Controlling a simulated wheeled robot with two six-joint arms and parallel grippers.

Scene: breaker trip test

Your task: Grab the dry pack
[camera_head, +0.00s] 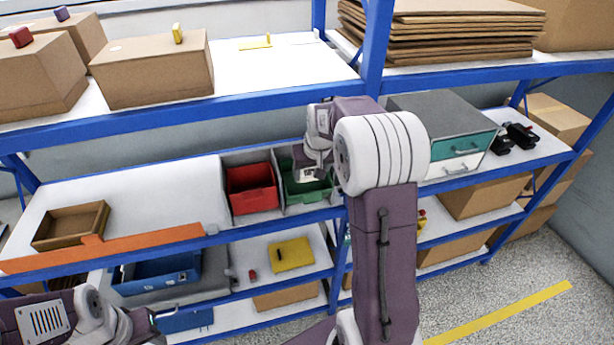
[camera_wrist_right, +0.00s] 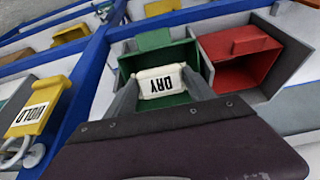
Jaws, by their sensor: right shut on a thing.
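The dry pack is a small white pack marked DRY (camera_wrist_right: 162,82). In the right wrist view it sits between the two fingers of my right gripper (camera_wrist_right: 160,88), which is shut on it. Behind and around it is the green bin (camera_wrist_right: 178,55). In the head view my right gripper (camera_head: 314,172) reaches down at the green bin (camera_head: 308,192), with the white pack (camera_head: 308,175) partly visible at its tips. I cannot tell whether the pack touches the bin floor. My left gripper (camera_head: 160,316) is low at the left, away from the bins; its opening is unclear.
A red bin (camera_head: 251,188) stands left of the green one, with grey dividers between. A wooden tray (camera_head: 71,226) and an orange bar (camera_head: 140,244) are further left. A grey drawer unit (camera_head: 445,130) stands right of my arm. The blue-edged upper shelf (camera_head: 200,105) overhangs behind.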

